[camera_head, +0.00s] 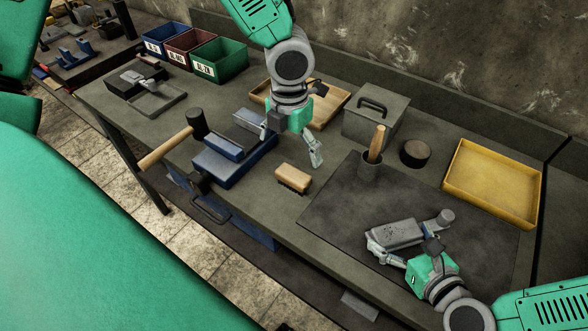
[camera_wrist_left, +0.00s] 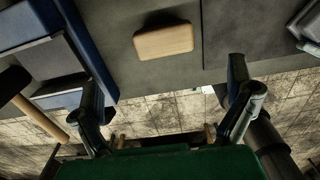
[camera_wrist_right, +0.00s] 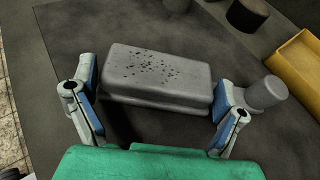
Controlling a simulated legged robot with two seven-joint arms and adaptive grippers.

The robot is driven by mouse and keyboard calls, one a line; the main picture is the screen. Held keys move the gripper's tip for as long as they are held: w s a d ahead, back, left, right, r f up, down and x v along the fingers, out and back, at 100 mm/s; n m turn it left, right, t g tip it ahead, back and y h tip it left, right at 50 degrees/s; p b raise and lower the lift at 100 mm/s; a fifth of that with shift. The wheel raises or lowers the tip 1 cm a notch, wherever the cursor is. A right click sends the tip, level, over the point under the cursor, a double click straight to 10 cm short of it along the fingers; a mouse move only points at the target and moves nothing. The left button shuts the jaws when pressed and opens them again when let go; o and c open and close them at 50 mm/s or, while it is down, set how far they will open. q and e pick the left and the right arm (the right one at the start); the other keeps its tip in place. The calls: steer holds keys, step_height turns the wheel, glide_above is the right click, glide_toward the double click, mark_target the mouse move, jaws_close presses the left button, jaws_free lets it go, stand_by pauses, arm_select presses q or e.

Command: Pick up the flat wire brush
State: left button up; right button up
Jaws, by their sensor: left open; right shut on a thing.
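The flat wire brush (camera_head: 293,178) is a light wooden block with dark bristles underneath. It lies bristles down on the grey bench, between the blue vise and the dark mat. In the left wrist view the brush (camera_wrist_left: 163,42) shows its wooden top, ahead of and between the spread fingers. My left gripper (camera_head: 292,148) is open and empty, above the bench and just behind the brush, not touching it. My right gripper (camera_head: 404,243) is shut on a grey metal casting (camera_wrist_right: 158,75) with a pitted top, over the dark mat.
A blue vise (camera_head: 228,160) and a wooden-handled mallet (camera_head: 165,150) stand left of the brush. A cup (camera_head: 369,165) with a wooden-handled tool, a grey box (camera_head: 375,117), a dark round block (camera_head: 415,153) and a yellow tray (camera_head: 452,180) are to the right. The dark mat (camera_head: 335,205) has bare room.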

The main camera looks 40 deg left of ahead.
mark_target(293, 173)
arm_select(q)
step_height(293, 173, down, 5)
steer(key=shift+r, duration=0.15)
steer(key=shift+w+d+f, duration=0.15)
steer(key=shift+f, duration=1.4)
steer(key=shift+w+d+f, duration=0.1)
steer(key=shift+f, duration=1.4)
steer(key=shift+c, duration=0.4)
steer(key=c, duration=1.1)
steer(key=shift+c, duration=0.8)
